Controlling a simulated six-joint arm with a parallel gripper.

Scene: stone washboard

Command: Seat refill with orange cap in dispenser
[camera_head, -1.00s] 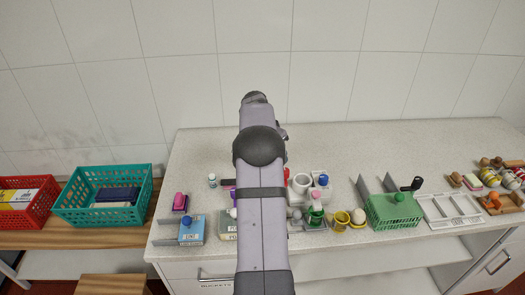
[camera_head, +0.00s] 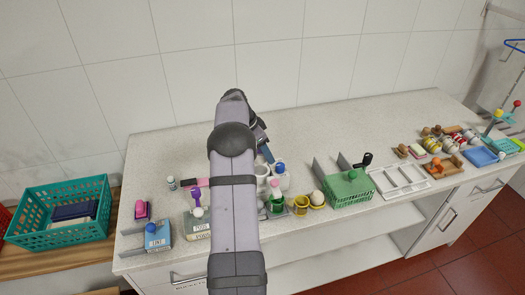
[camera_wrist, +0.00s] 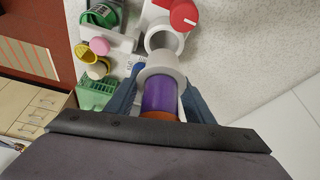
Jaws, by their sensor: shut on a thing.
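My gripper (camera_wrist: 160,92) is shut on a refill with a purple body (camera_wrist: 160,94) and an orange cap (camera_wrist: 158,116) at the palm end; a blue finger lies on each side. A white sleeve (camera_wrist: 155,70) surrounds the far end of the purple body; I cannot tell whether it belongs to the refill or the dispenser. Just beyond it is a white open ring (camera_wrist: 172,38), apparently of the dispenser, beside a red knob (camera_wrist: 183,14). In the head view my arm hides most of the gripper and refill; white cup-like parts (camera_head: 262,171) show beside it.
Right of the arm are a green cup (camera_head: 277,205), yellow cup (camera_head: 301,205), green basket (camera_head: 350,190) and white divided tray (camera_head: 400,179). A blue box (camera_head: 157,237) stands left. A teal basket (camera_head: 40,216) is farther left. The counter's back strip (camera_head: 350,110) is clear.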

